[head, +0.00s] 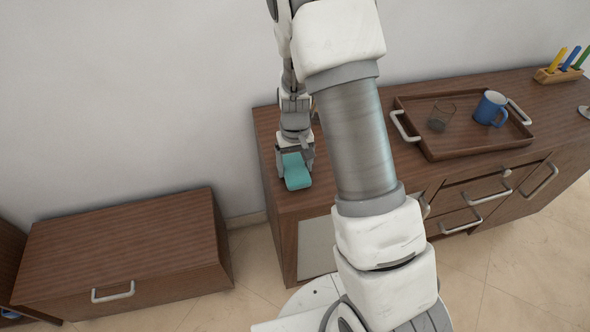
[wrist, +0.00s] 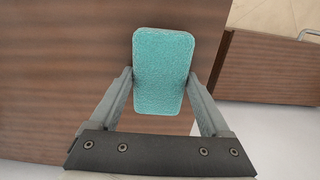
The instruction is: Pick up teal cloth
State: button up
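The teal cloth (head: 296,172) is a small rounded block shape at the left end of the long brown cabinet's top. It also shows in the wrist view (wrist: 163,70), between the two fingers. My gripper (head: 295,162) points down over it, with one finger on each side. In the wrist view my gripper's fingertips (wrist: 160,76) are spread about as wide as the cloth and lie right at its side edges. I cannot tell whether they press on it. The cloth's underside is hidden, so whether it rests on the wood is unclear.
A brown tray (head: 432,147) with side handles stands to the right on the cabinet (head: 300,204), holding a blue mug (head: 490,108) and a wire cup (head: 440,117). A pen holder (head: 557,75) is at far right. A low brown cabinet (head: 120,245) stands apart at left.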

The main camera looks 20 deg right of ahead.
jog(key=c, duration=0.6)
jog(key=shift+r, duration=0.5)
jog(key=shift+c, duration=0.2)
jog(key=r, duration=0.2)
jog(key=d+r, duration=0.1)
jog(key=r, duration=0.1)
jog(key=shift+s+p, duration=0.2)
jog(key=shift+p, duration=0.1)
jog(key=s+d+r, duration=0.5)
jog(key=d+r, duration=0.1)
jog(key=d, duration=0.2)
jog(key=p, duration=0.3)
send_near(299, 167)
jog(key=shift+s+a+f, duration=0.55)
jog(key=shift+s, duration=0.25)
jog(key=shift+d, duration=0.1)
